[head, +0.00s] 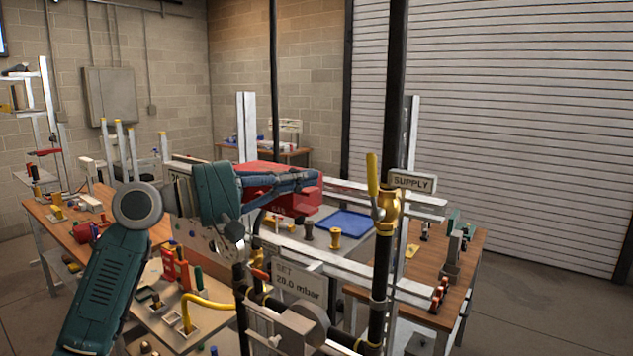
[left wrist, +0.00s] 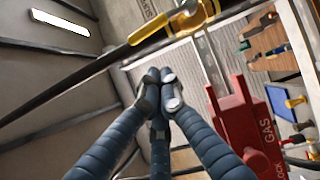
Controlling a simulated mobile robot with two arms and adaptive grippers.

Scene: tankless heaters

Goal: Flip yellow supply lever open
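The yellow supply lever (head: 373,173) stands upright on a brass valve (head: 387,207) on a black vertical pipe. In the left wrist view the lever (left wrist: 160,23) lies nearly along the pipe, with the brass valve (left wrist: 193,15) at its end. My left gripper (head: 314,177) is left of the lever in the head view, in front of a red GAS box. In the left wrist view its dark blue fingers (left wrist: 160,88) come together at the tips, with nothing seen between them. The tips appear apart from the lever. My right gripper is not in view.
A SUPPLY sign (head: 411,182) is right of the valve. The red GAS box (head: 292,205) is close to my left gripper, also in the left wrist view (left wrist: 240,125). A 20.0 mbar sign (head: 298,283) is below. Benches with loose parts stand on both sides.

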